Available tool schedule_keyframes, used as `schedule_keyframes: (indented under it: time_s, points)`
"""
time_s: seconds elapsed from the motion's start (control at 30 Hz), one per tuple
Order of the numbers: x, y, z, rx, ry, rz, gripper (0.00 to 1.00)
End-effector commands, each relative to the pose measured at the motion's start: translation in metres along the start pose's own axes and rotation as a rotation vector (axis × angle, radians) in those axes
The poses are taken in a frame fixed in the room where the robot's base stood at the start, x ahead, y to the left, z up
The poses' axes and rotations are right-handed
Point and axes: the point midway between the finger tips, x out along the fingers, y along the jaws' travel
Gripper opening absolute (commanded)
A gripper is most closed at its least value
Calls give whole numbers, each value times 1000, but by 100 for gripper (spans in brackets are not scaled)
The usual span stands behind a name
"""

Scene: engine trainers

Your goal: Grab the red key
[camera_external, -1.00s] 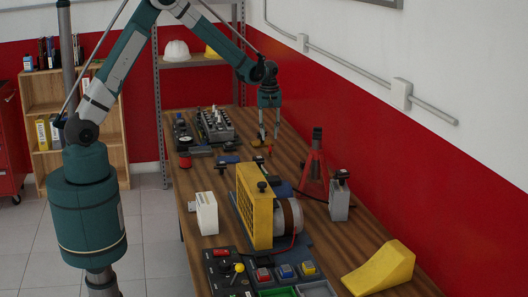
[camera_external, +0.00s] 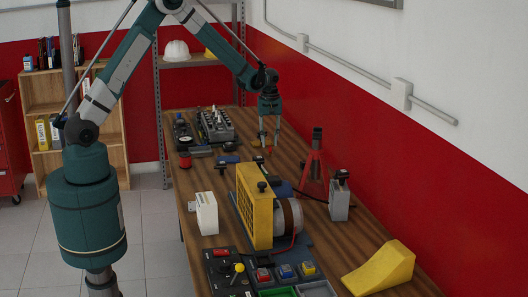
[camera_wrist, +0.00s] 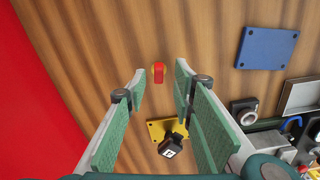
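The small red key (camera_wrist: 158,73), with a bit of yellow at one edge, lies on the wooden table and shows in the wrist view between the tips of my two green-padded fingers. My gripper (camera_wrist: 161,82) is open, with nothing between the pads, and points down above the table. In the external view my gripper (camera_external: 269,143) hangs over the far part of the table. The key shows there only as a tiny red spot (camera_external: 268,150) just below the fingertips. The exact height over it is hard to tell.
A yellow plate (camera_wrist: 156,130) with a black knob (camera_wrist: 171,146) lies near the fingers. A blue plate (camera_wrist: 267,48) and control panels sit right in the wrist view. A red jack stand (camera_external: 315,168) stands nearby, beside the red wall. A yellow engine trainer (camera_external: 253,205) stands closer.

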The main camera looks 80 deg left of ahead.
Motion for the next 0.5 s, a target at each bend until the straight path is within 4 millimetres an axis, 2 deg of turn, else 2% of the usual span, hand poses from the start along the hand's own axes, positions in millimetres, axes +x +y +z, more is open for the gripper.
schedule_keyframes:
  time_s: [0.33,0.5]
  points:
    - [2,0,0,0,0,0,26]
    - [11,1,0,0,0,0,26]
